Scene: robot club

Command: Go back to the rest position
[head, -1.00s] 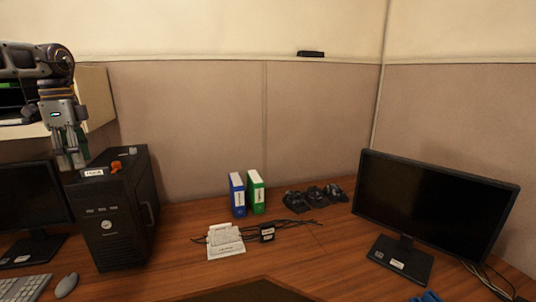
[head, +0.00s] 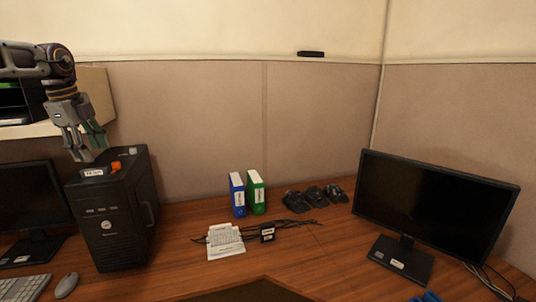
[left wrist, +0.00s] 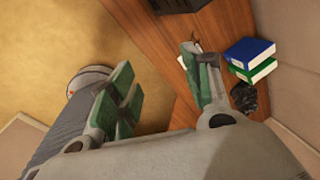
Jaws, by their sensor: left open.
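My left gripper (head: 90,146) is at the upper left of the head view, just above and behind the top of a black computer tower (head: 110,222). Its fingers point down and are spread, with green pads showing and nothing between them. In the left wrist view the fingers (left wrist: 160,88) are also wide apart and empty. An orange object (head: 116,167) and a small grey object (head: 133,152) lie on top of the tower, below the gripper. My right gripper is not in view.
A monitor (head: 35,205) stands left of the tower, with a shelf (head: 98,98) on the wall behind. A large monitor (head: 435,212) stands right.

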